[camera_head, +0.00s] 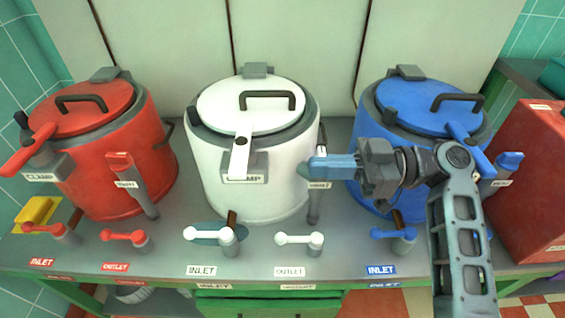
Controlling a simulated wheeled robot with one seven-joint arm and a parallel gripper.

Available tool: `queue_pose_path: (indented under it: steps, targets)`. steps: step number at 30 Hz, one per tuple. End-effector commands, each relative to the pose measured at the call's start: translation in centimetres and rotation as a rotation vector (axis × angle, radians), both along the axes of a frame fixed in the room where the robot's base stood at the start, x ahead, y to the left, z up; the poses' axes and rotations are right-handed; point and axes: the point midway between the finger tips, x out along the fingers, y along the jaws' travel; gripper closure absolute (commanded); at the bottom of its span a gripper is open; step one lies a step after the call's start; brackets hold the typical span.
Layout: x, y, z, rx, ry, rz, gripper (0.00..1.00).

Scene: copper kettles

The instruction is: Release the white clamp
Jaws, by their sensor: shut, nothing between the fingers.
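The white kettle (205,160) stands in the middle of the bench. Its white clamp (241,152) is a lever that runs from the white lid (225,97) down over the front rim, ending just above the CLAMP label (257,180). My gripper (312,165) is to the right of the white clamp, apart from it, in front of the kettle's right side. Its blue fingers are together, pointing left, with nothing between them. The fingers hide the top of a grey post (314,208) beside the white kettle.
A red kettle (120,150) stands left and a blue kettle (373,150) right, partly behind my arm. White inlet (224,236) and outlet (300,239) levers are along the front. A red box (530,180) stands far right, a yellow block (35,212) far left.

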Motion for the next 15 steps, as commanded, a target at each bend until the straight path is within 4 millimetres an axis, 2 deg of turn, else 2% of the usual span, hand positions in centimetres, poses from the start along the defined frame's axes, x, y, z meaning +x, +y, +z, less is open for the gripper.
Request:
queue_pose_path:
  steps: [15]
  targets:
    - [0.2, 7.9, 0.1, -0.001, 0.001, 0.002, 1.00]
